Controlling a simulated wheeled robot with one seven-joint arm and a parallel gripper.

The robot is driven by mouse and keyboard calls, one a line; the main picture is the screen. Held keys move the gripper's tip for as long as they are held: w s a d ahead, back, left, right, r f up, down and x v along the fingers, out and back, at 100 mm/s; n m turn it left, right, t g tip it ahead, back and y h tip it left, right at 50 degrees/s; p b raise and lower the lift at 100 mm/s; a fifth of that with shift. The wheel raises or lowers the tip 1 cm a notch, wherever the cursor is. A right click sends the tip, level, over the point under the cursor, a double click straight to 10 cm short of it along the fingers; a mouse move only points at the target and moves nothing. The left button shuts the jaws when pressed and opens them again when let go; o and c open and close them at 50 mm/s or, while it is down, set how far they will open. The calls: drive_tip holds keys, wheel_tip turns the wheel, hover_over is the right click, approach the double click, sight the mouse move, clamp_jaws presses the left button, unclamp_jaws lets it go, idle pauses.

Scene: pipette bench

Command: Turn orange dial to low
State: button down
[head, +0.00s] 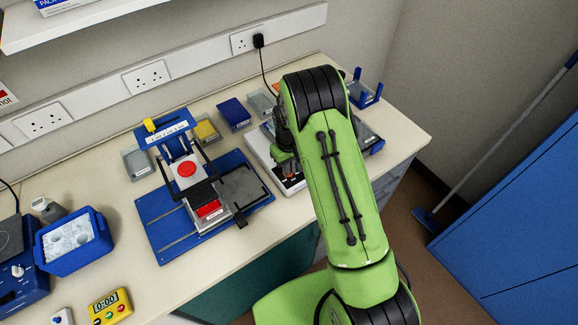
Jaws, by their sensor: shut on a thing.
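My gripper (289,178) reaches down at the white device (262,152) right of the blue press, partly covered by my green arm. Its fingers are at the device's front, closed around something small. A reddish-orange spot shows at the fingertips, which fits the orange dial, but the dial's shape and pointer are hidden by the fingers. I cannot read its setting or any low mark.
A blue press stand (160,241) with a red button is on the left. Blue, yellow and clear bins stand along the wall. A blue ice box (72,262) and yellow timer (110,307) are at lower left. A blue cabinet (520,220) is right.

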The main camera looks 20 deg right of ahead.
drive_tip(key=m+b, duration=0.3)
drive_tip(key=m, duration=0.2)
drive_tip(key=shift+a+f+m, duration=0.1)
drive_tip(key=shift+a+m, duration=0.05)
drive_tip(key=shift+m, duration=0.15)
drive_tip(key=m+b, duration=0.2)
drive_tip(key=m, duration=0.3)
drive_tip(key=shift+w+a+m, duration=0.1)
drive_tip(key=shift+m, duration=0.2)
drive_tip(key=c, duration=1.2)
unclamp_jaws()
wheel_tip(320, 180, up, 16)
